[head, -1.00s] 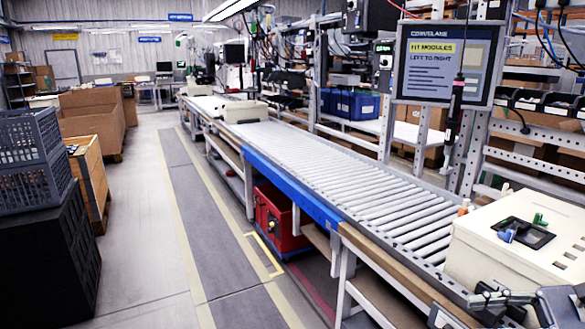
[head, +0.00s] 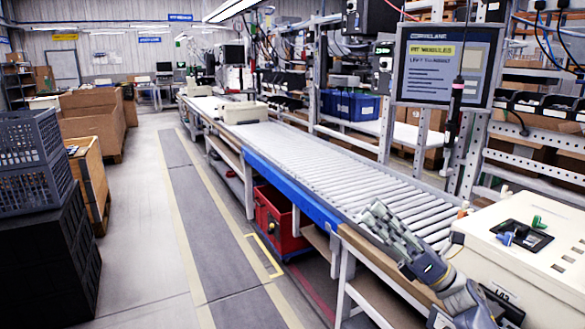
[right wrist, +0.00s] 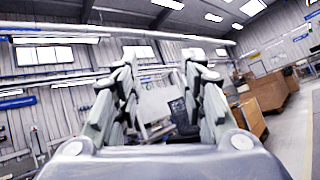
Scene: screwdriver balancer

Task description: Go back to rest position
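My right gripper (head: 376,213) is raised over the near edge of the roller conveyor (head: 330,165), left of a cream box (head: 530,255). Its fingers stand apart with nothing between them, as the right wrist view also shows (right wrist: 160,68). A dark screwdriver (head: 454,110) hangs upright in front of the right side of the screen (head: 440,75). The cream box has a black panel with a blue and a green knob on top. My left gripper is out of view.
A second cream box (head: 243,112) sits far along the conveyor. Grey crates (head: 30,145) and a wooden box (head: 90,175) stand at the left. The floor aisle between is clear.

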